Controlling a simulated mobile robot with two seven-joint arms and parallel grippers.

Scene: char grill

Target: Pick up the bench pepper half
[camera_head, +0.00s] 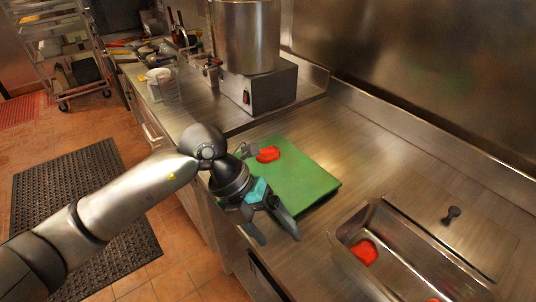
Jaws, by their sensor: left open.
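A red pepper half (268,154) lies on the green cutting board (305,181) on the steel bench. Another red pepper piece (364,252) lies inside the steel pan (345,222) at the lower right. A further bit of red shows at the pan's bottom edge in the picture. My left gripper (278,238) is open and empty, its fingers pointing down over the front edge of the bench, nearer to me than the board's pepper half and apart from it. My right gripper is out of view.
A large steel pot on a boxy appliance (270,88) stands behind the board. A clear container (162,84) and clutter sit at the far left. A small dark knob (452,214) is beyond the pan. Bare bench lies between board and back wall.

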